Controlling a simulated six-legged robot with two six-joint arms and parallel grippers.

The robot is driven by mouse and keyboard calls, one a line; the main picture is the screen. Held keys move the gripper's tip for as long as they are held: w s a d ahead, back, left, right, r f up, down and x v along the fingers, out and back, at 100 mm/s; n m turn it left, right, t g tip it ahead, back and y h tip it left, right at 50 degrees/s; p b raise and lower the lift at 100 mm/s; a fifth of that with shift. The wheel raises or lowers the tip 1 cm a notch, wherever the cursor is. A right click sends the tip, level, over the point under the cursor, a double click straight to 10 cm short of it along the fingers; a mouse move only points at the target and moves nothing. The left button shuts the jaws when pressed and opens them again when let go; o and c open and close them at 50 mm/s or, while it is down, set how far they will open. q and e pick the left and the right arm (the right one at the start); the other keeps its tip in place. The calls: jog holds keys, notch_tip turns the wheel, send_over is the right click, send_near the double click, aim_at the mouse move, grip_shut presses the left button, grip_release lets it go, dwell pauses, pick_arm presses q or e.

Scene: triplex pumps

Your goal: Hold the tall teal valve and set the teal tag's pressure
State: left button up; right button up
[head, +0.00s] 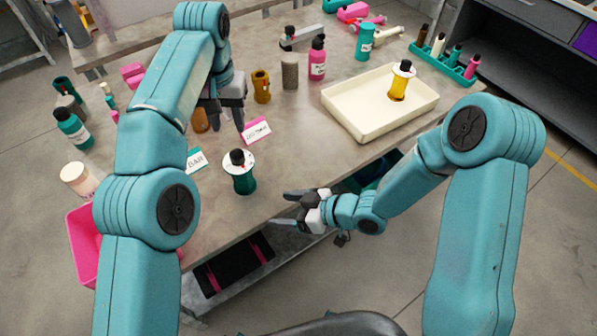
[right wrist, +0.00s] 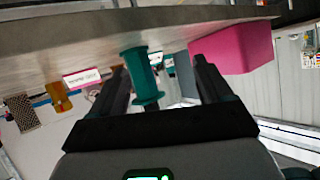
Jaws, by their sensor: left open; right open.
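A teal valve (head: 239,184) with a white dial and black knob stands upright near the table's front edge. Its teal body also shows beyond and between my right fingers in the right wrist view (right wrist: 143,76). The teal tag (head: 196,160), with "BAR" legible, stands left of it, partly hidden by my left arm. My right gripper (head: 292,208) is open and empty, right of the valve at the front edge, apart from it. My left gripper (head: 226,118) is open and points down behind the valve, near a pink tag (head: 257,130); I see nothing held in it.
A cream tray (head: 360,124) holds a yellow valve (head: 399,86) with a white dial. An orange-brown part (head: 262,87) and a grey cylinder (head: 290,72) stand behind my left gripper. A pink bin (head: 84,245) is at the left front. The table between valve and tray is clear.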

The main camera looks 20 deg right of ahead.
aim_at(244, 173)
jog(key=w+d+r+n+t, duration=0.1)
jog(key=w+d+r, duration=0.3)
jog(key=w+r, duration=0.15)
jog(key=shift+y, duration=0.3)
jog(key=x, duration=1.3)
jog(key=shift+s+a+r, duration=0.15)
jog(key=shift+a, duration=0.55)
jog(key=shift+w+a+f, duration=0.2)
jog(key=shift+w+a, duration=0.15)
jog(key=shift+a, duration=0.05)
